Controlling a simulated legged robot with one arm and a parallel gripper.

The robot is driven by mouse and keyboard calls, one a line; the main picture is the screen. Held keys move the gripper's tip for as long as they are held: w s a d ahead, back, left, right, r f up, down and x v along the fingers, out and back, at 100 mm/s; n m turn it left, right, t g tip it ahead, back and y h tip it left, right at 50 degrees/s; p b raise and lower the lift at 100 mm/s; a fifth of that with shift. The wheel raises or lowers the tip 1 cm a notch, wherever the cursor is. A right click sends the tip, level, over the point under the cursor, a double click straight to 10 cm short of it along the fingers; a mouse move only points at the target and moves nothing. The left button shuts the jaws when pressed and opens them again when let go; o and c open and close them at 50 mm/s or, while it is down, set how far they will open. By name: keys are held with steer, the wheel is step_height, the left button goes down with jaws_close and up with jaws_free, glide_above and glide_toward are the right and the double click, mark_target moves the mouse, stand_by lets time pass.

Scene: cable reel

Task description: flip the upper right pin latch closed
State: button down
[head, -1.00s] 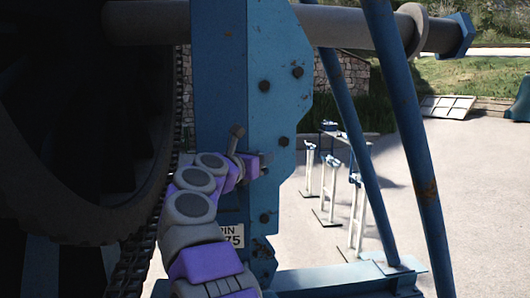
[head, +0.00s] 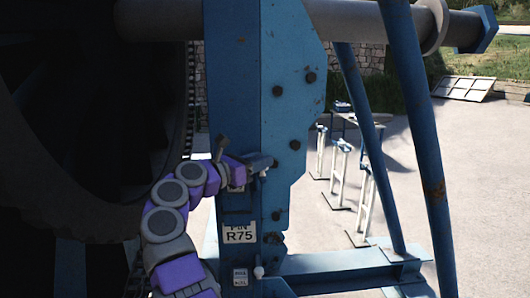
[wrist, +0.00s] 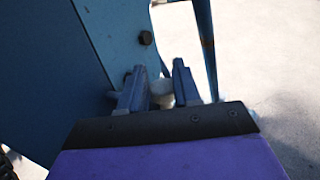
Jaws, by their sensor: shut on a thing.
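The upper right pin latch shows as a pale rounded knob (wrist: 162,92) between my two fingers in the wrist view. My gripper (wrist: 160,88) is shut on it. In the head view my gripper (head: 262,164) is at the front face of the blue upright (head: 232,80), above the plate marked PIN R75 (head: 239,233). There my gripper hides most of the latch. A grey peg-like piece stands up just behind my wrist, and I cannot tell what it belongs to.
A second pale knob (head: 258,272) sits low on the upright beside a small label (head: 240,277). The large dark reel (head: 60,130) and its chain are close on the left. Slanting blue legs (head: 415,130) stand right. Paved ground beyond is partly clear, with small stands (head: 340,170).

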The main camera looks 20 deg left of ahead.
steer(key=shift+a+r, duration=0.35)
steer(key=shift+r, duration=0.05)
steer(key=c, duration=1.8)
jaws_free()
steer(key=shift+w+a+f, duration=0.1)
steer(key=shift+a+f, duration=0.05)
steer(key=shift+f, duration=0.15)
steer(key=shift+o, duration=1)
steer(key=shift+a+f, duration=0.1)
steer(key=o, duration=0.6)
steer(key=shift+w+d+f, duration=0.1)
steer(key=shift+d, duration=0.2)
steer(key=shift+c, duration=0.2)
steer(key=shift+d, duration=0.2)
steer(key=p+v, duration=0.1)
steer(key=v, duration=1.6)
steer(key=shift+a+h, duration=0.3)
steer(key=shift+a, duration=0.15)
